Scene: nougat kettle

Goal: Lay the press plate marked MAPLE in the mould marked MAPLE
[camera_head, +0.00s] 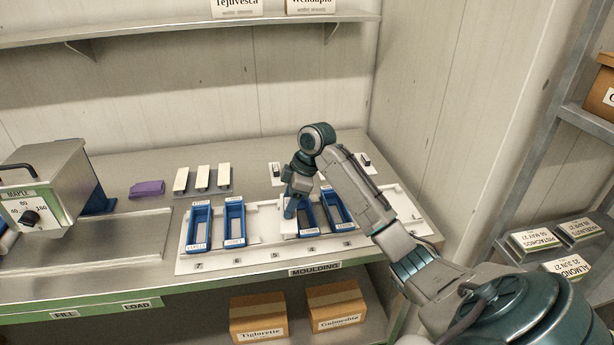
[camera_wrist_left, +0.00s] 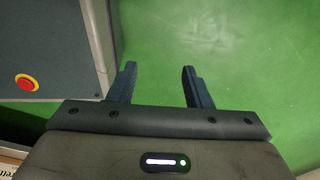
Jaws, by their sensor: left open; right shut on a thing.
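Blue open moulds stand in a white tray (camera_head: 258,230) on the bench. Two are at its left: one mould (camera_head: 188,230) with a front label that seems to read VANILLA, and a second (camera_head: 226,224). Two more, a third mould (camera_head: 312,229) and a fourth (camera_head: 345,210), are partly behind my right arm; I cannot read their labels. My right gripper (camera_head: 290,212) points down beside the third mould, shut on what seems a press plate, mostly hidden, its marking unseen. Pale press plates (camera_head: 203,178) lie in a rack behind. My left gripper (camera_wrist_left: 160,82) is open and empty above green floor.
A kettle (camera_head: 55,190) labelled MAPLE stands at the left, with a purple block (camera_head: 147,189) right of it. A small dark-and-white piece (camera_head: 276,172) lies behind the tray. Boxes (camera_head: 258,318) sit under the bench. A shelf (camera_head: 180,30) runs above.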

